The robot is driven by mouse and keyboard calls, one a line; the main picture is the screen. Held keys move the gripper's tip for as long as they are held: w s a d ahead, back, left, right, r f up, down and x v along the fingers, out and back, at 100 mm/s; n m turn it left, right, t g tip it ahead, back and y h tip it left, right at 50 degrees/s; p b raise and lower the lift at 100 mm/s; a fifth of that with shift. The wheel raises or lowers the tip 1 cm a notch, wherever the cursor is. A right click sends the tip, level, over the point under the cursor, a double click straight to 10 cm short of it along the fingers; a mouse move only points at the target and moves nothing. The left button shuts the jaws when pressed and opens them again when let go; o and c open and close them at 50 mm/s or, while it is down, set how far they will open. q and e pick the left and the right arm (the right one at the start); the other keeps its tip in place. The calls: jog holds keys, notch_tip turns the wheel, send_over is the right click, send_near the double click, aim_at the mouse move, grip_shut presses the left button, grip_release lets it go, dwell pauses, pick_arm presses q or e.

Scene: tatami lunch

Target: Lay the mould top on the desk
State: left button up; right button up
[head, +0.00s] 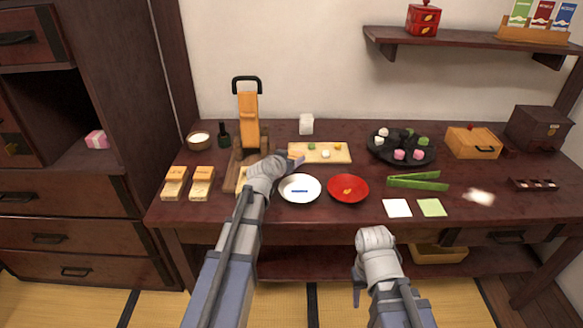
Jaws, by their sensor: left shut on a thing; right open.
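My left gripper (296,163) is shut above the desk (330,222), between the press and the white plate. What it holds is mostly hidden by the gripper; it appears to be the mould top, but I cannot make out its shape. A pale wooden mould piece (241,179) shows partly behind my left arm at the foot of the press. Two more pale wooden mould blocks, one (174,183) and another (201,183), lie at the desk's left end. My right gripper (358,287) is open and empty in front of the desk's front edge.
A wooden press (248,110) with a black handle stands behind my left arm. A white plate (300,196), a red plate (348,196), a board (340,153) with sweets and green tongs (418,182) lie nearby. Bare desk shows along the front edge.

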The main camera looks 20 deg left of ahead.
pick_arm(q)
jog(key=shift+f+b, duration=0.4)
jog(key=shift+f, duration=0.5)
pick_arm(e)
jog(key=shift+f, duration=0.9)
pick_arm(q)
jog(key=shift+f+b, duration=0.65)
jog(key=o, duration=1.3)
jog(key=shift+r, duration=0.1)
jog(key=shift+r+p, duration=0.45)
jog(key=shift+p, duration=0.1)
jog(key=shift+r+p, duration=0.5)
jog(key=shift+r, duration=0.05)
jog(key=p+v, duration=0.1)
jog(key=v, duration=0.3)
jog(key=p+v, duration=0.1)
jog(key=v, duration=0.2)
jog(key=p+v, duration=0.1)
jog(key=v, duration=0.3)
jog(key=shift+s+f+p, duration=0.2)
jog(key=shift+s+p, duration=0.2)
jog(key=shift+s, duration=0.1)
pick_arm(e)
notch_tip(320, 180, up, 5)
jog(key=shift+f, duration=0.2)
